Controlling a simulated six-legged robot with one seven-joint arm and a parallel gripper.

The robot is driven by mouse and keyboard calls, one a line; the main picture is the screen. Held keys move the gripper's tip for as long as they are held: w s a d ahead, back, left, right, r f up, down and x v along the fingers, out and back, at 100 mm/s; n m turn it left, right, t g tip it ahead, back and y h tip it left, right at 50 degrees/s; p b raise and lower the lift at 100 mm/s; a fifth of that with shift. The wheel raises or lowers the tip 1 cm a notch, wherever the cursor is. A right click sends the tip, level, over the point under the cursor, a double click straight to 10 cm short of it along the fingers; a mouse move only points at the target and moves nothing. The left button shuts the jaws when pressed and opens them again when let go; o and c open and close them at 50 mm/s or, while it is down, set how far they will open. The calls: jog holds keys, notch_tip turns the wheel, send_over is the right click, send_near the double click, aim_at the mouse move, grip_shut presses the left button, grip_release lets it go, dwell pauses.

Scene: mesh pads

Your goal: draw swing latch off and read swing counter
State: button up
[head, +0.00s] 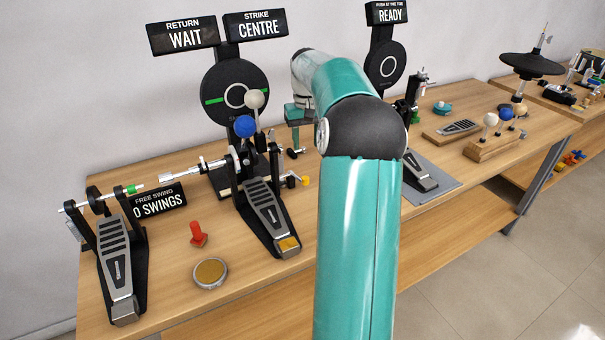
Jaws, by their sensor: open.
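The swing counter is a black sign (158,203) reading "FREE SWING" and what looks like "0 SWINGS", at the left behind a pedal; its left edge is partly covered. The middle drum pedal (266,215) carries a blue ball beater (245,126) and a pale ball beater (255,99). A small dark part with a yellow tip (304,181) sits at its right side; I cannot tell whether this is the swing latch. My gripper (295,140) points down just right of the middle pedal's post, open and apparently empty; my arm partly hides it.
A left pedal (115,252), red peg (198,234) and round gold-topped disc (210,273) stand at the front left. Signs read "WAIT" (184,38), "CENTRE" (257,27) and "READY" (388,13). Right of my arm are another pedal (417,178) and a wooden beater rack (493,146).

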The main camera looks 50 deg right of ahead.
aim_at(306, 178)
notch_tip(306, 178, down, 13)
jog(key=shift+w+a+r, duration=0.1)
jog(key=shift+r, duration=0.05)
grip_shut()
